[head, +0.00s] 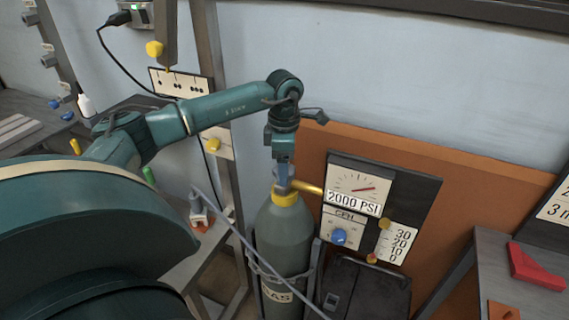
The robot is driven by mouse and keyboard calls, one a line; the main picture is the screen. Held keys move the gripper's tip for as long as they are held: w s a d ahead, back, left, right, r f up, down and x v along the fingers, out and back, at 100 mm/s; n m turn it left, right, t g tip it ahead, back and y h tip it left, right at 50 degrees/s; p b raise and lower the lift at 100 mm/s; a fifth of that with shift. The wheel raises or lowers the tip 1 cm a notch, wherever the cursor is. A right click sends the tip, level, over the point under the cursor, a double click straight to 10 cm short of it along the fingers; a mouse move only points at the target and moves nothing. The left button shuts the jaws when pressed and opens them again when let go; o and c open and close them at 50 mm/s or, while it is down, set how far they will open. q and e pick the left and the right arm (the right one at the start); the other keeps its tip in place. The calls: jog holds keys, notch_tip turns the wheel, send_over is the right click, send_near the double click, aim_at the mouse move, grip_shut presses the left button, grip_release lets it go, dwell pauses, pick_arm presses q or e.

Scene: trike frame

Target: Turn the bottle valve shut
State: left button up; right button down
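A grey gas bottle (284,232) with a yellow collar (285,198) stands upright in the middle of the head view, held by a chain. A brass fitting (308,188) runs from its top to the gauge panel. My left gripper (283,173) points straight down right over the bottle's top, where the valve is. The gripper covers the valve handle, so its turn angle is hidden. I cannot make out whether the fingers are closed around it. The gauge (357,185) reads 2000 PSI, its red needle pointing right. My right gripper is not in view.
A blue knob (340,236) and a flow scale (396,243) sit beside the bottle, before an orange board (440,180). A grey hose crosses in front of the bottle. A bench with a red bracket (534,267) stands at right.

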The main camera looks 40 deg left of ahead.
pick_arm(q)
jog(key=shift+o, duration=0.5)
jog(key=shift+r, duration=0.4)
notch_tip(320, 180, up, 12)
jog(key=shift+r, duration=0.15)
